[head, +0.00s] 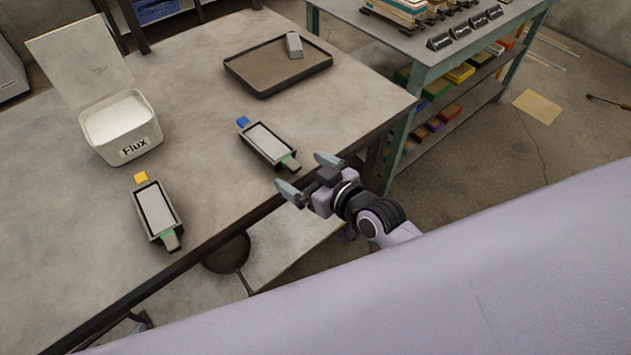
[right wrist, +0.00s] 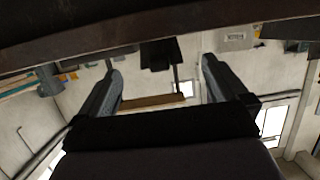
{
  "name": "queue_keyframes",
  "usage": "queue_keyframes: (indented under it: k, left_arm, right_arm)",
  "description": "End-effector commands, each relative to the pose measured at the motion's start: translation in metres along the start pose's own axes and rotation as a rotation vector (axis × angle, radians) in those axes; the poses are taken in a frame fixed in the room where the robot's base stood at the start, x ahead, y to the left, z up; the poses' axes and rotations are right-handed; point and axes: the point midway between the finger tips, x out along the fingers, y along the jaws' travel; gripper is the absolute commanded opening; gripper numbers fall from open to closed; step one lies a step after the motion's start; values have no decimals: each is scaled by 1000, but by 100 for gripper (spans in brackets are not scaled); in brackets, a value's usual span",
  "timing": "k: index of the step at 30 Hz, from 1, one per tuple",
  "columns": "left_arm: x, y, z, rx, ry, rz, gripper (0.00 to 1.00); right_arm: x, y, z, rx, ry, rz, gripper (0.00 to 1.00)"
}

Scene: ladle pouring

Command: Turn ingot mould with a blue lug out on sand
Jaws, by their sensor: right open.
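The ingot mould with the blue lug (head: 266,144) lies on the table near its right edge, with grey metal filling it. Its blue lug (head: 243,122) points up-left and its handle end points toward my right gripper. My right gripper (head: 304,174) is open and empty, just beside that handle end and apart from it as far as I can tell. In the right wrist view its two fingers (right wrist: 162,85) are spread with nothing between them. The sand is in a dark tray (head: 262,92) at the back of the table, with one grey ingot (head: 294,45) on it. My left gripper is not in view.
A second filled mould with a yellow lug (head: 155,209) lies at the front left. A white Flux box (head: 122,128) with an open lid stands behind it. A green shelf unit (head: 428,50) stands right of the table. The table (head: 215,140) between the moulds is clear.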

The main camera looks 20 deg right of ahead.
Motion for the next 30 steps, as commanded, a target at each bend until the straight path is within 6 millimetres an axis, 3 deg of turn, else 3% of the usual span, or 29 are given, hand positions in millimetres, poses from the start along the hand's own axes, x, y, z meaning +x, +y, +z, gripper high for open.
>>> queue_keyframes:
  k: [12,26,27,30]
  left_arm:
    - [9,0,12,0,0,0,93]
    - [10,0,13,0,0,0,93]
    - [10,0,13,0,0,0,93]
    - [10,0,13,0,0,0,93]
  right_arm:
    - [37,0,1,0,-1,-1,100]
    - [43,0,0,0,-2,-1,100]
    - [43,0,0,0,-2,-1,94]
    - [43,0,0,0,-1,-1,61]
